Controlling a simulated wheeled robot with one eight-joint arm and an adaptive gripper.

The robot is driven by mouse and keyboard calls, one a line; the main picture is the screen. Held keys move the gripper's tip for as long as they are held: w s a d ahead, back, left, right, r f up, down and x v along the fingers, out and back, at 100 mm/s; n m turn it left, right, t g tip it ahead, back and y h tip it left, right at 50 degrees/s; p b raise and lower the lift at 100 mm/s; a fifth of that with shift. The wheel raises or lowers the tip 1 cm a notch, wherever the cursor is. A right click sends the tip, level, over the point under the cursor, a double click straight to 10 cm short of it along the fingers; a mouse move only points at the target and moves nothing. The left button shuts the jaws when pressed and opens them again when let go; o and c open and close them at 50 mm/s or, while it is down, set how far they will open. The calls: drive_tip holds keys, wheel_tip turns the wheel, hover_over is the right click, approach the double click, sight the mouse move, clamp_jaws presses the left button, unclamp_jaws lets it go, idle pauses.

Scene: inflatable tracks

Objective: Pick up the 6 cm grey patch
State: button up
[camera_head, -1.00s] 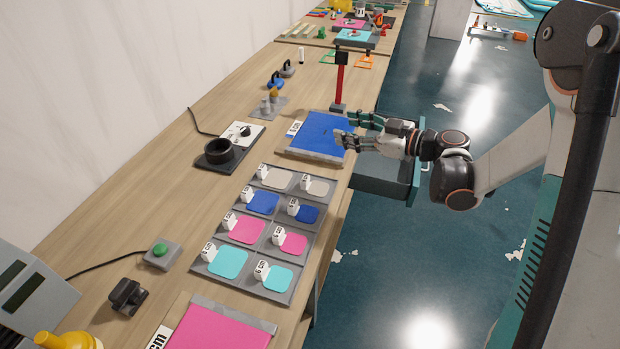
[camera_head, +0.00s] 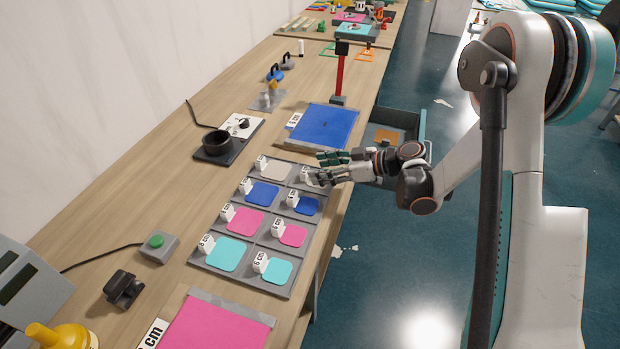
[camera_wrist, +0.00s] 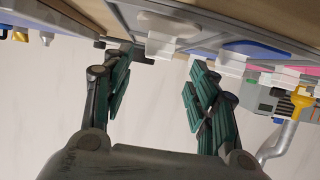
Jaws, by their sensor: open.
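The patch tray (camera_head: 246,246) lies on the bench with grey, blue, pink and cyan patches in two columns. The right column has the smaller patches; its front cyan one has a 6 cm label (camera_head: 261,262). The right grey patch at the tray's far end is mostly hidden behind my gripper (camera_head: 322,168). The larger grey patch (camera_head: 275,170) shows to its left. My gripper is open, its fingers at that far right corner. In the wrist view, my open fingers (camera_wrist: 164,62) have nothing between them; a pale patch (camera_wrist: 168,23) and a white label holder (camera_wrist: 160,46) show beyond.
A blue sheet on a board (camera_head: 325,125) lies behind the tray, with a red post (camera_head: 340,75) beyond it. A pink sheet (camera_head: 215,327) lies in front. An open drawer (camera_head: 412,128) juts from the bench at right. A black cup device (camera_head: 218,146) stands left.

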sight(305, 169)
drive_tip(key=b+x, duration=0.2)
drive_tip(key=x, duration=0.3)
drive_tip(key=shift+w+f, duration=0.15)
drive_tip(key=shift+w, duration=0.05)
drive_tip(key=c, duration=1)
